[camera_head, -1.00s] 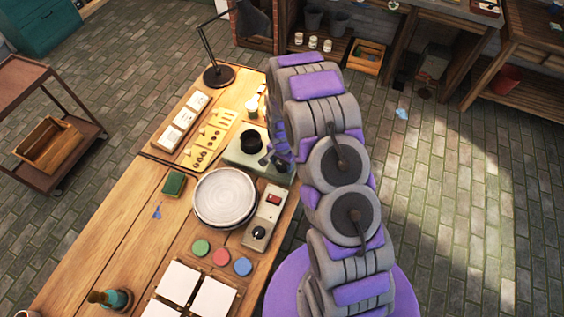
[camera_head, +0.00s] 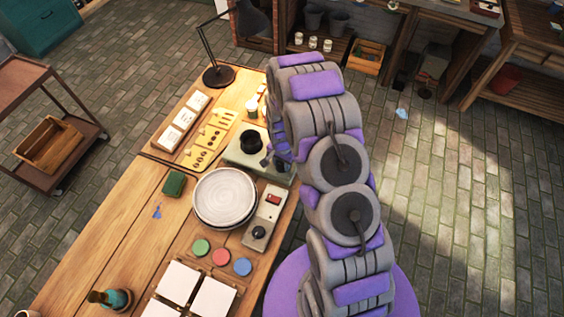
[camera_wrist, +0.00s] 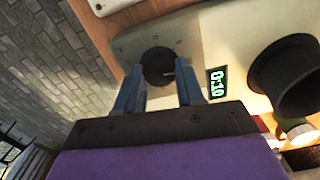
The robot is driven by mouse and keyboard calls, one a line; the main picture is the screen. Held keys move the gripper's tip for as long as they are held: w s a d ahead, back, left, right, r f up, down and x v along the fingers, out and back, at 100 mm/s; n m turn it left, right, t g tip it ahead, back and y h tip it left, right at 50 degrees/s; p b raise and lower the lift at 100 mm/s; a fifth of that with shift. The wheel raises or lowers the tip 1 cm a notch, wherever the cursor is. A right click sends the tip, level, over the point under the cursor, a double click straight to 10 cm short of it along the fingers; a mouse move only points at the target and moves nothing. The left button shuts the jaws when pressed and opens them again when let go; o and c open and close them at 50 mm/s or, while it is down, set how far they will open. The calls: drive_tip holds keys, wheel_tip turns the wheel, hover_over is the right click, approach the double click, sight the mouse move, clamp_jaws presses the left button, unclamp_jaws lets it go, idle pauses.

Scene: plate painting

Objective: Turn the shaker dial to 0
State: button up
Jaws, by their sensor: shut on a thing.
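The shaker (camera_head: 236,154) is a pale green box with a black round cup holder (camera_head: 250,141) on top, at the right edge of the table in the head view. In the wrist view its dial (camera_wrist: 158,64) is a dark round knob with a light pointer mark. My gripper (camera_wrist: 159,75) is shut on the dial, one blue-grey finger on each side. A green-lit display (camera_wrist: 216,83) beside the dial appears to read 0:10. The black cup holder also shows in the wrist view (camera_wrist: 288,75). In the head view my arm hides the dial and most of my gripper.
A stack of round plates (camera_head: 224,198) stands beside the shaker. A grey box with a red switch and black knob (camera_head: 264,217) is close by. A desk lamp (camera_head: 219,76) stands at the table's far end. Floor to the right is largely clear.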

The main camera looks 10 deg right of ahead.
drive_tip(key=n, duration=0.4)
drive_tip(key=shift+w, duration=0.1)
drive_tip(key=n, duration=0.4)
drive_tip(key=shift+a+n, duration=0.1)
drive_tip(key=shift+n, duration=0.2)
drive_tip(key=n, duration=0.4)
drive_tip(key=shift+p, duration=0.3)
drive_tip(key=shift+n, duration=2.4)
drive_tip(key=shift+r, duration=0.1)
drive_tip(key=o, duration=1)
drive_tip(key=shift+o, duration=0.2)
